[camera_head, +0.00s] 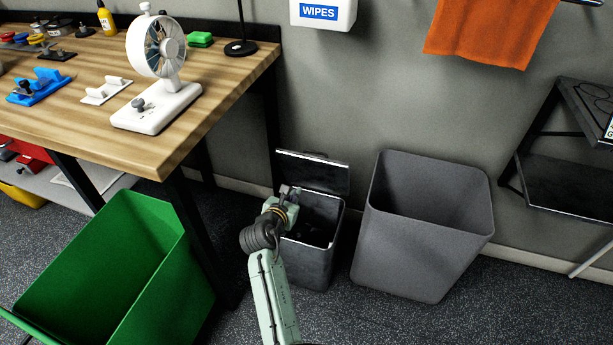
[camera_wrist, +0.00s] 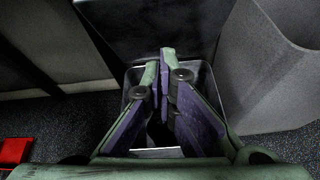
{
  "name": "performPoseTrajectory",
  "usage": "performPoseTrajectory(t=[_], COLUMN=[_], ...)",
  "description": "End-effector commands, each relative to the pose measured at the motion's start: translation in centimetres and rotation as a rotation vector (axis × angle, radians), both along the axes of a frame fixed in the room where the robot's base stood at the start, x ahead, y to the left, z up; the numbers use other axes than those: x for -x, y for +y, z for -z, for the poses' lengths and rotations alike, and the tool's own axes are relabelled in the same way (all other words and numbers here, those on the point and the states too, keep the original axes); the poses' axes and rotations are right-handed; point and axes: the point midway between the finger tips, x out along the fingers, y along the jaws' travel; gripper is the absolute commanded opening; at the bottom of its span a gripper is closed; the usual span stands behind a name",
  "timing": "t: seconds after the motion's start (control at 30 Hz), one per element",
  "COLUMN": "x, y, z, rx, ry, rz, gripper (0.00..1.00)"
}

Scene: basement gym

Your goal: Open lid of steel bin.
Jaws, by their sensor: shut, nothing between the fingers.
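The steel bin (camera_head: 317,262) is dark grey and stands on the floor against the wall, between the workbench and a larger grey bin. Its lid (camera_head: 318,172) is raised and tilted back toward the wall, and the dark inside shows. In the wrist view the lid (camera_wrist: 158,30) stands behind the bin's rim (camera_wrist: 213,84). My gripper (camera_head: 288,190) is at the left side of the bin's opening, in front of the lid. In the wrist view my gripper (camera_wrist: 166,60) has its fingertips close together over the opening, with nothing held. Whether the fingertips touch the lid is unclear.
A large grey open bin (camera_head: 395,250) stands close on the right and a green bin (camera_head: 150,270) on the left. The wooden workbench (camera_head: 110,130), with a white fan (camera_head: 157,60) on it, rises at the left. A black shelf (camera_head: 570,185) is far right.

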Motion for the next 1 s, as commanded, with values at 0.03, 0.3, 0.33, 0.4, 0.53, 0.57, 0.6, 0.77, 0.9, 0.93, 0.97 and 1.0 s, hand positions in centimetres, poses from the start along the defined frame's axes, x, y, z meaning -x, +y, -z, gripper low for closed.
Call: performPoseTrajectory(t=[0.03,0.3,0.33,0.4,0.53,0.57,0.6,0.77,0.9,0.93,0.97,1.0], x=[0.1,-1.4,-1.9,-3.1,-5.6,-6.2,-6.9,-9.6,-11.1,-11.3,-11.5,-11.7], y=[0.2,-0.3,-0.5,-0.8,-1.6,-1.8,-2.1,-2.9,-3.4,-3.4,-3.5,-3.5], z=[0.5,1.7,1.9,2.5,3.6,3.9,4.3,4.4,3.9,3.9,3.8,3.7], rx=[0.049,0.115,0.115,0.114,0.113,0.113,0.111,0.111,0.110,0.110,0.109,0.109], ry=[0.018,0.040,0.040,0.039,0.039,0.039,0.040,0.036,0.038,0.039,0.037,0.037], rz=[-0.020,-0.045,-0.045,-0.044,-0.045,-0.045,-0.045,-0.046,-0.046,-0.046,-0.046,-0.046], gripper=[0.00,0.00,0.00,0.00,0.00,0.00,0.00,0.00,0.00,0.00,0.00,0.00])
